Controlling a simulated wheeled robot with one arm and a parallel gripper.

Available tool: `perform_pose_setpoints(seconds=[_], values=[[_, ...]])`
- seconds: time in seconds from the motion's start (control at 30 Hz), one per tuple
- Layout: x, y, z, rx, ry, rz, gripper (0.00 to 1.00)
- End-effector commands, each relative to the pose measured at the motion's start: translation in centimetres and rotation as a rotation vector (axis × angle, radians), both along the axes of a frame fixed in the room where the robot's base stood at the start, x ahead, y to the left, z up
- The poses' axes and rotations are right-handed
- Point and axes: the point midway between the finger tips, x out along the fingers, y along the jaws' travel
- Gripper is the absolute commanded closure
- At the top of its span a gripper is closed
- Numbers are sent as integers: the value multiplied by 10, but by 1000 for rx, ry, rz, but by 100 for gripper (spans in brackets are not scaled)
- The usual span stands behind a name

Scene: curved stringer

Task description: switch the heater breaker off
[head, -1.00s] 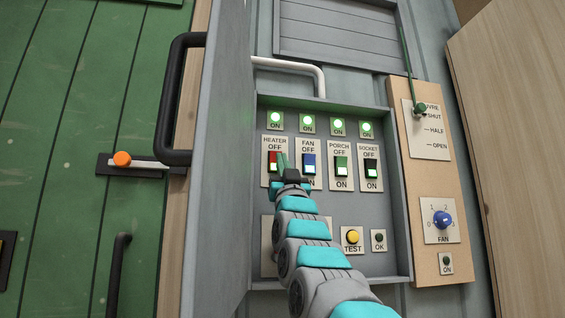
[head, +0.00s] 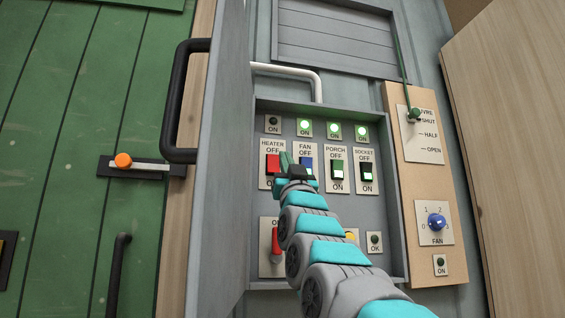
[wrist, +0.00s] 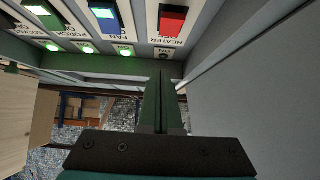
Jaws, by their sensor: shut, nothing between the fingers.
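The heater breaker (head: 272,165) is the red rocker at the left end of the breaker row. Its red face shows at the OFF end, and the heater lamp (head: 272,124) above it is dark. The wrist view also shows the red rocker (wrist: 172,20) and its dark lamp (wrist: 163,53). My gripper (head: 286,160) is shut and empty, its green fingertips just right of the heater rocker, between it and the fan breaker (head: 306,164). In the wrist view the shut fingers (wrist: 160,85) appear below the heater label. Whether they touch the panel cannot be told.
The fan, porch (head: 338,171) and socket (head: 366,172) breakers have lit green lamps. A red lever (head: 277,244) and a partly hidden yellow test button (head: 351,235) sit below. The open cabinet door (head: 222,160) stands close on the left; the box's right wall bounds the other side.

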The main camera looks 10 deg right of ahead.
Motion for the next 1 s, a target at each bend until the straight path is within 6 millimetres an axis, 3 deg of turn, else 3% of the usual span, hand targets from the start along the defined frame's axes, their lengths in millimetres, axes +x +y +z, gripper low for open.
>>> perform_pose_setpoints(seconds=[0.5, 1.0], values=[[-46, 0, -36, -1, 0, -2, 100], [-61, 0, -47, -1, -2, -1, 100]])
